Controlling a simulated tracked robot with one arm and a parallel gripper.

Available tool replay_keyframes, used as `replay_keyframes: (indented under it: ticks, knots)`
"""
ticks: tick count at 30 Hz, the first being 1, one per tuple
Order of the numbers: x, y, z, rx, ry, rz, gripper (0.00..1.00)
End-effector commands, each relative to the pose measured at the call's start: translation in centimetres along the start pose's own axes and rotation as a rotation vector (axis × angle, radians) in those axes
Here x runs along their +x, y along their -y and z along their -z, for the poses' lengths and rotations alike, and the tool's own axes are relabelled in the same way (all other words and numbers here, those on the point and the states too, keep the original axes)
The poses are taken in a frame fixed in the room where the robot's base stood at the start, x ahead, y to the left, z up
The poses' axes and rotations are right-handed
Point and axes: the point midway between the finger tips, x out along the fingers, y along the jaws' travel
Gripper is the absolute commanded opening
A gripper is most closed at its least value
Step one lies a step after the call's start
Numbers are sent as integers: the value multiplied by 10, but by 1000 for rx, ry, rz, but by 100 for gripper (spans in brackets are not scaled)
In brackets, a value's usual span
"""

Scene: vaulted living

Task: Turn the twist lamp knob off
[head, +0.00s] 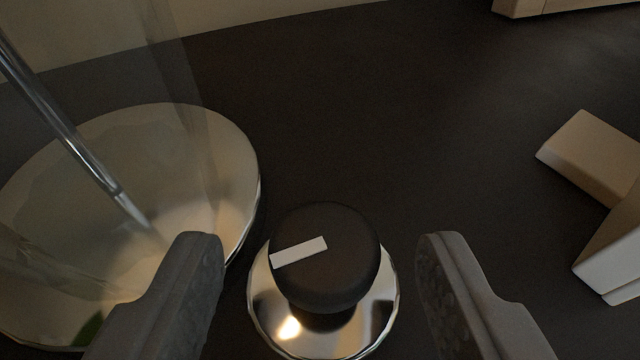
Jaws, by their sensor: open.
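The lamp knob (335,272) is a black round knob with a white bar marker on its top. The marker points to the left and slightly down. The knob sits on a shiny round metal base (268,318) at the lower middle of the head view. My gripper (322,250) is open, with one dark finger to the left of the knob and one to the right. A gap shows between each finger and the knob. A shiny round lamp base (225,150) with a thin metal rod (65,125) stands at the left.
A pale angular object (590,155) lies at the right edge, and part of another pale piece (545,5) shows at the top right. The dark surface (400,110) behind the knob is clear. A pale wall (240,15) is at the top left.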

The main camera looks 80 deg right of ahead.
Motion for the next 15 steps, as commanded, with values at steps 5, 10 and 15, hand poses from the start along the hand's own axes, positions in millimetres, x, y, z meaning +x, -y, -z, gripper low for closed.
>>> replay_keyframes:
  ticks: [5, 10, 15]
  knots:
    - [12, 0, 1, 1, -1, 1, 52]
    - [14, 0, 2, 1, -1, 1, 52]
    - [14, 0, 2, 1, -1, 1, 46]
